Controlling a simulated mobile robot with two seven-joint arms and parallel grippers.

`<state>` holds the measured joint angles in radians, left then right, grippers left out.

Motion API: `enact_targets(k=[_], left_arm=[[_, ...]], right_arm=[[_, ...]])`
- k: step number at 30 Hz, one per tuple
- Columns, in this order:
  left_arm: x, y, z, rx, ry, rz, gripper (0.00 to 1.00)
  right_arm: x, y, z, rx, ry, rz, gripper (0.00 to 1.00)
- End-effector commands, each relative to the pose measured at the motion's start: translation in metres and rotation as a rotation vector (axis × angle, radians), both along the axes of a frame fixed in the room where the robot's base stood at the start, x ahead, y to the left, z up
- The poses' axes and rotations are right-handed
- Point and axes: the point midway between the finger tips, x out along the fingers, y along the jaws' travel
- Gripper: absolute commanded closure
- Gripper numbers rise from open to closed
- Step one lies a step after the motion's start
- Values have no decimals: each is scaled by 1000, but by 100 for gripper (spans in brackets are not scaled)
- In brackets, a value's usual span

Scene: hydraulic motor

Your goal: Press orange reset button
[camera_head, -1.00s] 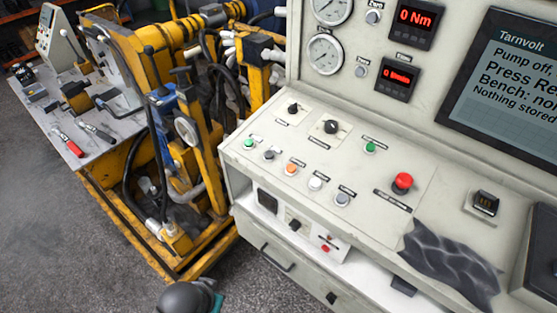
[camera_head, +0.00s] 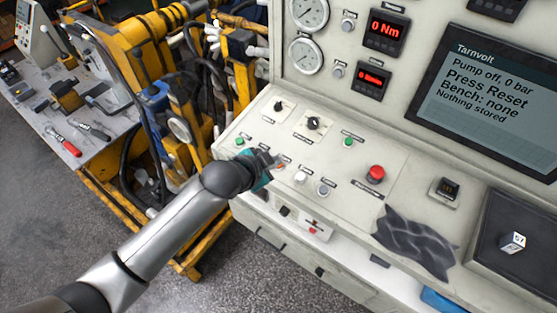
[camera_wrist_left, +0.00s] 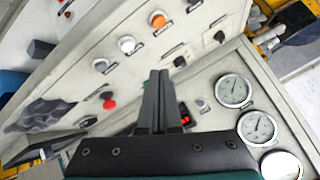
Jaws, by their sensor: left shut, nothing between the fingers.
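The orange button (camera_wrist_left: 158,19) sits in a row on the sloped console panel, beside a white button (camera_wrist_left: 127,44). It shows clearly in the left wrist view, just beyond the fingertips. In the head view it is mostly hidden by my left gripper (camera_head: 272,161), whose arm comes in from the lower left. The gripper's fingers (camera_wrist_left: 159,75) are shut with nothing between them and point at the panel. The screen (camera_head: 488,98) reads "Pump off, 0 bar", "Press Reset", "Bench: none", "Nothing stored". My right gripper is not in view.
A red mushroom button (camera_head: 376,174), a grey button (camera_head: 323,189) and green buttons (camera_head: 348,142) share the panel. Gauges (camera_head: 305,56) stand on the upright panel.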

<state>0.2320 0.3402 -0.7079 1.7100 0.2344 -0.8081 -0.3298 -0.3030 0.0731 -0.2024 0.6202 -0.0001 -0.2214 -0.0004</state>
Motion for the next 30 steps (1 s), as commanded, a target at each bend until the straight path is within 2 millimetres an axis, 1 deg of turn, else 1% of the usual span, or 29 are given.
enact_targets(k=[1, 3, 6, 10, 14, 23, 26, 30], left_arm=[[14, 1, 3, 23, -35, -27, 100], [27, 2, 4, 46, -74, -58, 100], [41, 4, 6, 72, -116, -91, 100], [53, 7, 9, 91, -150, -113, 100], [56, 7, 9, 98, -160, -120, 100], [56, 7, 9, 96, -159, -119, 100], [56, 7, 5, 97, -158, -119, 100], [57, 6, -9, 97, -157, -118, 100]], right_arm=[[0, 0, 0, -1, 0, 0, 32], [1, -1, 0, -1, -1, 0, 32], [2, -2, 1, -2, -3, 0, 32], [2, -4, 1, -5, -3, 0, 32], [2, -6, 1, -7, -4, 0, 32], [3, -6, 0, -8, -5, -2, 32], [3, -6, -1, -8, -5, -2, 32], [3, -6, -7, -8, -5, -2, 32]])
